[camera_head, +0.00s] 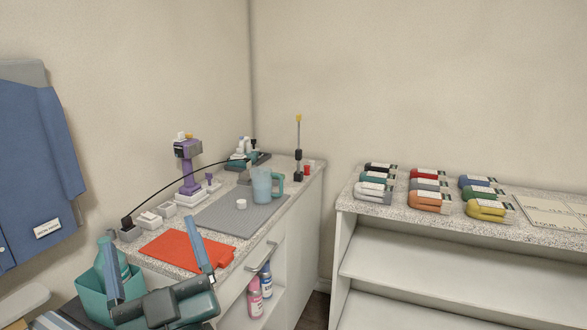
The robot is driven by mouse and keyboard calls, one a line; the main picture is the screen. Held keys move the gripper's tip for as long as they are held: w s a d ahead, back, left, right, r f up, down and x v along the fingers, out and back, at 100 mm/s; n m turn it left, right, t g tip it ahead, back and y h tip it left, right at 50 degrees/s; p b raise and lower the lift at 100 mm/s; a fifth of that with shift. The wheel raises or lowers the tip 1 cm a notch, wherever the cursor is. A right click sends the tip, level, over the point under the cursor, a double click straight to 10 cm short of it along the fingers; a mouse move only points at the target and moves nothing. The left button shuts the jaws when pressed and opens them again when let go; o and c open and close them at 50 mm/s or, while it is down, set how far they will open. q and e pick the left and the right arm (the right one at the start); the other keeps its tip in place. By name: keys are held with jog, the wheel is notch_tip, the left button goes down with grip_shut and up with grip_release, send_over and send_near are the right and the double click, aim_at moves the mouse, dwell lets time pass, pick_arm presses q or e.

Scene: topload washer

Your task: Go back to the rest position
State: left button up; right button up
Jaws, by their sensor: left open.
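My left gripper (147,231) shows at the lower left with its two blue-grey fingers spread wide apart, pointing up and away. Nothing is held between the fingers. Its dark teal body (178,304) is at the bottom edge of the picture. The fingers overlap the front of the speckled counter in the view, with a red-orange mat (180,254) showing beyond and between them. I cannot tell how far the fingers are from the mat. My right gripper is not in view.
A teal bin (92,292) holding a bottle is beside the left finger. A translucent blue mug (262,186) stands on a grey mat (225,218). A purple device (188,172) is behind. A white shelf unit (400,268) with several coloured bundles on top is at right.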

pick_arm(q)
jog(key=s+d+f+m+h, duration=0.1)
jog(key=d+f+m+h, duration=0.1)
jog(key=d+m+h, duration=0.55)
jog(key=d+f+m+h, duration=0.2)
jog(key=m+h, duration=0.7)
jog(key=h, duration=0.6)
notch_tip(320, 180, down, 13)
jog(key=s+d+m+g, duration=0.2)
jog(key=g, duration=0.6)
jog(key=s+a+f+n+g+y, duration=0.8)
jog(key=s+a+f+g+y, duration=0.15)
jog(key=s+a+f, duration=0.65)
jog(key=w+d+f+m+t+h+p, duration=0.1)
jog(key=w+d+f+t+h+p, duration=0.1)
jog(key=w+d+f+t, duration=0.3)
jog(key=shift+w+d+f+t+h, duration=0.25)
jog(key=shift+w+d+t+h, duration=0.45)
jog(key=shift+w+d, duration=0.65)
